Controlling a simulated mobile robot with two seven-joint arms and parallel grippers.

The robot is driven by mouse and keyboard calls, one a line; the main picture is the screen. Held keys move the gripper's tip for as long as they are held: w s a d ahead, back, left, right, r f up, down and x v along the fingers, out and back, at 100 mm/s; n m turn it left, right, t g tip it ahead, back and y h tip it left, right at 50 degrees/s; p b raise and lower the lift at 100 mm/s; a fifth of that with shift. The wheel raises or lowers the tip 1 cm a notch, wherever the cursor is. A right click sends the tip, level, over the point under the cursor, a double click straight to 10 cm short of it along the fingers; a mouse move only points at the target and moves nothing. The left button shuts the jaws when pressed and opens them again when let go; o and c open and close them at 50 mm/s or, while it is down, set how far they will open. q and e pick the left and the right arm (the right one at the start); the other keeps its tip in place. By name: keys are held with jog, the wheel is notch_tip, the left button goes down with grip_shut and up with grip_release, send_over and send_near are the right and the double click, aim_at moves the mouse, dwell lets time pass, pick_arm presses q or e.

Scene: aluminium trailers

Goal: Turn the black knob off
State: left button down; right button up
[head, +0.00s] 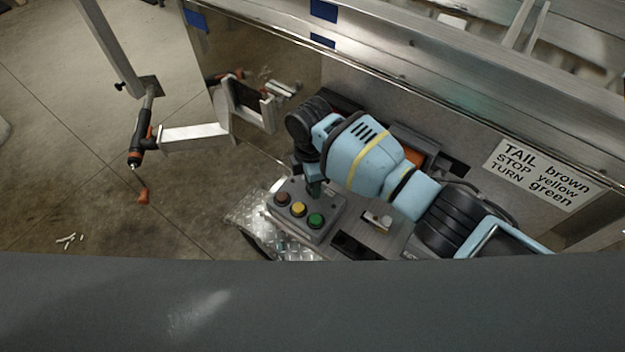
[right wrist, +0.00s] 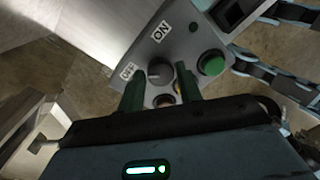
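The black knob (right wrist: 158,73) sits on a grey control box (right wrist: 187,35), with an ON label (right wrist: 161,32) above it and another small label (right wrist: 127,71) to its left, too blurred to read surely. Which way the knob points is hard to tell. My right gripper (right wrist: 160,76) is open, its two dark green fingers on either side of the knob with a gap visible. In the head view my right gripper (head: 314,184) reaches down to the control box (head: 323,234) and hides the knob. My left gripper is not in view.
The box carries a brown button (head: 283,198), a yellow button (head: 299,208) and a green button (head: 316,220), close to my right gripper. A metal trailer wall with a wiring sign (head: 541,174) stands behind. A jack with an orange handle (head: 140,150) is at left.

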jog(key=o, duration=0.3)
jog(key=shift+r, duration=0.1)
jog(key=r, duration=0.6)
jog(key=shift+w+a+r+p, duration=0.1)
jog(key=shift+w+r+p, duration=0.2)
jog(key=shift+p, duration=0.05)
jog(key=shift+r, duration=0.55)
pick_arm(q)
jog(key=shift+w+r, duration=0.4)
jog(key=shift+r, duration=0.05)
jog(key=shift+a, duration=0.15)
